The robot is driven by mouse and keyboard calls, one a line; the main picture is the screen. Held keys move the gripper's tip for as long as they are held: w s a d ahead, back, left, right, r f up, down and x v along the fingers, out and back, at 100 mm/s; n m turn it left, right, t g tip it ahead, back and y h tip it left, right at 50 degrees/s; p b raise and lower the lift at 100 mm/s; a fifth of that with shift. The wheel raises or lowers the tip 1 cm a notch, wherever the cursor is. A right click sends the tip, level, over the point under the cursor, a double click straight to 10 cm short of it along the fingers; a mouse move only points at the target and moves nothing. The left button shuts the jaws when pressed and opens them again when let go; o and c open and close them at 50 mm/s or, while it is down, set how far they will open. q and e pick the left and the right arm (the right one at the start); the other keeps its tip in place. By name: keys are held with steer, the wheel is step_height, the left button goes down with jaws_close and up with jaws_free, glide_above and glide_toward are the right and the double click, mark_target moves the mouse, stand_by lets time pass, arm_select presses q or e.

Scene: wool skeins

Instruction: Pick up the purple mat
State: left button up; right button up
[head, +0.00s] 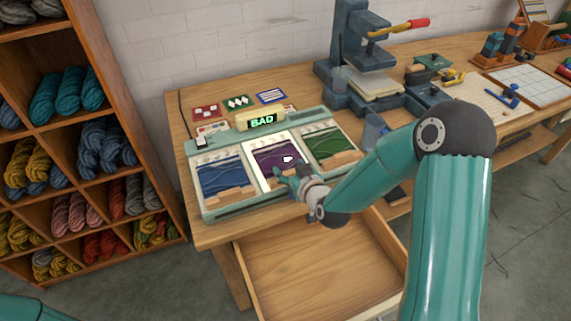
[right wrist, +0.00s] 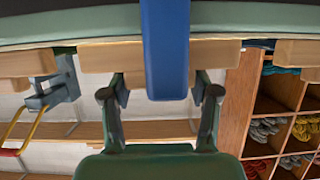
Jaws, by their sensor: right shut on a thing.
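The purple mat (head: 272,156) lies in the middle bay of a pale green tester (head: 240,208), with a small white mark on it. My right gripper (head: 285,177) is at its front edge and hides part of it. In the right wrist view its fingers (right wrist: 160,97) stand apart, just at a wooden block (right wrist: 100,57). The gripper is shut on what looks like the mat's wooden grip; the contact is partly hidden. A blue mat (head: 217,174) lies to the left and a green mat (head: 324,143) to the right. My left gripper is out of view.
An open, empty drawer (head: 315,265) juts out below the table. A blue-grey press (head: 355,55) stands behind right. A shelf (head: 160,236) of wool skeins is at the left.

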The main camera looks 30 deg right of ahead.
steer(key=shift+r, duration=0.15)
step_height(320, 180, up, 20)
steer(key=p, duration=0.2)
stand_by(0.4)
